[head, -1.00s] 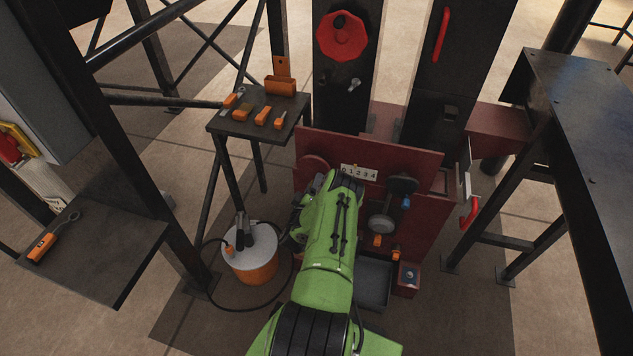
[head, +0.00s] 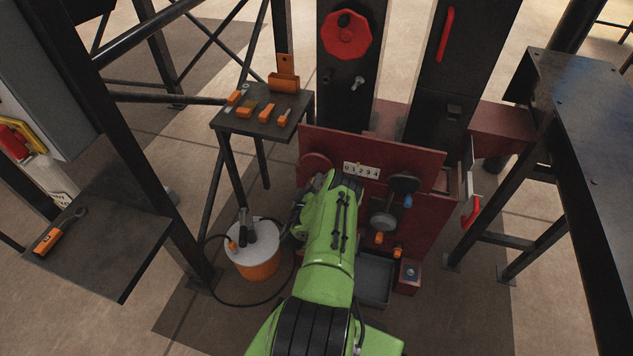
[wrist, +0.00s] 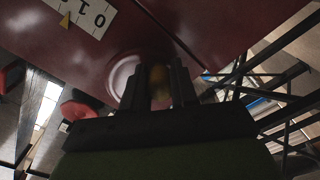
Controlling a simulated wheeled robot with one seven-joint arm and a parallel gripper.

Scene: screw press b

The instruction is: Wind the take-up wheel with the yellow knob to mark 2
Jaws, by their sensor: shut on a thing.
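In the wrist view, my gripper (wrist: 159,88) is shut on the yellow knob (wrist: 158,77), which shows dimly between the dark fingers. The round take-up wheel (wrist: 120,76) shows beside the fingers, against the dark red panel. In the head view, a red round disc (head: 315,162), apparently this wheel, sits at the panel's left; my green arm hides my fingers and the knob. The white number plate (head: 361,171) carries marks 0 to 4.
An orange bucket (head: 258,266) with a pale lid stands left of my arm. A small tool table (head: 232,126) stands behind it. The panel's right side has a grey wheel (head: 382,220) and orange knobs. A dark bench (head: 590,110) is at right.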

